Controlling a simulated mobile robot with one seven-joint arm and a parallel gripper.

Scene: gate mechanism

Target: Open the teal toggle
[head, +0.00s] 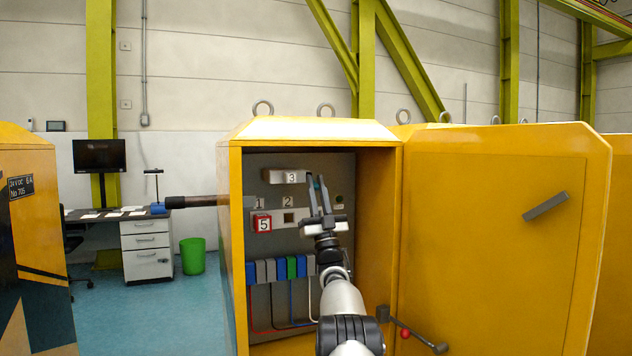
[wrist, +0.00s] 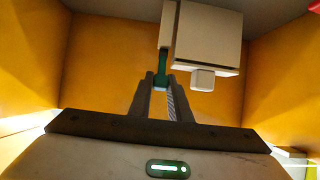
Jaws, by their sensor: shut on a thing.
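The teal toggle (wrist: 164,62) is a narrow teal lever beside a pale box in the wrist view. Its lower end sits between the two fingertips of my gripper (wrist: 160,80), which is shut on it. In the head view my gripper (head: 318,183) reaches up inside the open yellow cabinet (head: 320,132), in front of its grey panel. A bit of teal shows at the fingertips there, and the fingers hide most of the toggle.
The pale box (wrist: 207,38) with a small square knob (wrist: 202,79) is close to the fingers. Colored breakers (head: 281,269) sit below. The cabinet door (head: 490,240) stands open at right.

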